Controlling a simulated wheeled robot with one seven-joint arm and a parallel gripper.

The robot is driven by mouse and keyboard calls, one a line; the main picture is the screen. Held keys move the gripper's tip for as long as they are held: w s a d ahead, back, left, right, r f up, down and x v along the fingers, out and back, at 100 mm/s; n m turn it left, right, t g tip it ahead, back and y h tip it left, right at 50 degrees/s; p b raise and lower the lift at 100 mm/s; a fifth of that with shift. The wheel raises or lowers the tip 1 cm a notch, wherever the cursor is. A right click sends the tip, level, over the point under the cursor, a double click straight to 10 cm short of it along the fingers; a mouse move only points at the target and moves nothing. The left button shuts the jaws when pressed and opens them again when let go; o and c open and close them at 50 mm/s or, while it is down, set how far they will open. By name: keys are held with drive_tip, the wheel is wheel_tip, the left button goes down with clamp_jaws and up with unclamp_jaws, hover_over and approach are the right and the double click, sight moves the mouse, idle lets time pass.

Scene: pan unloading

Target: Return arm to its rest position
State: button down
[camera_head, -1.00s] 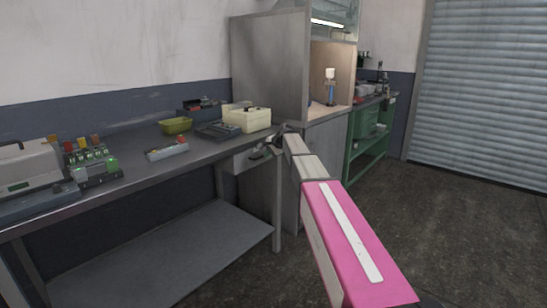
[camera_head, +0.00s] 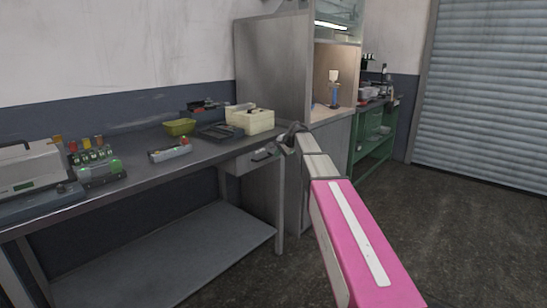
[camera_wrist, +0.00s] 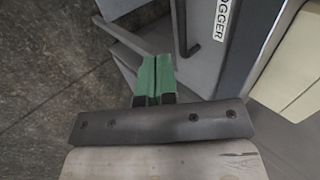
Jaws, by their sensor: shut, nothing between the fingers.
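My gripper (camera_wrist: 156,77) shows in the wrist view with its two green fingers shut together and nothing between them. Below the fingers are a dark metal bar with screws and a pale plate. The fingers point toward a grey surface with a dark handle and part of a label reading "OGGER". In the head view my pink and white arm reaches forward from the lower right toward the right end of the workbench (camera_head: 215,160).
A tall grey cabinet (camera_head: 272,75) stands close behind my arm's end. A green shelf unit is beyond. The floor at right is clear.

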drive_tip(key=v, duration=0.8)
drive_tip(key=s+d+f+n+g+h, duration=0.2)
drive_tip(key=s+f+n+h, duration=0.1)
drive_tip(key=s+f, duration=1.4)
drive_tip(key=s+d+f+n+g+h, duration=0.2)
drive_tip(key=s+f+n, duration=0.3)
drive_tip(key=s+f, duration=1.2)
drive_tip(key=s+g, duration=0.1)
drive_tip(key=s, duration=0.2)
drive_tip(key=shift+s+d+n+g+h, duration=0.3)
drive_tip(key=shift+s+d+n+h, duration=0.05)
drive_tip(key=shift+d+n+h, duration=0.05)
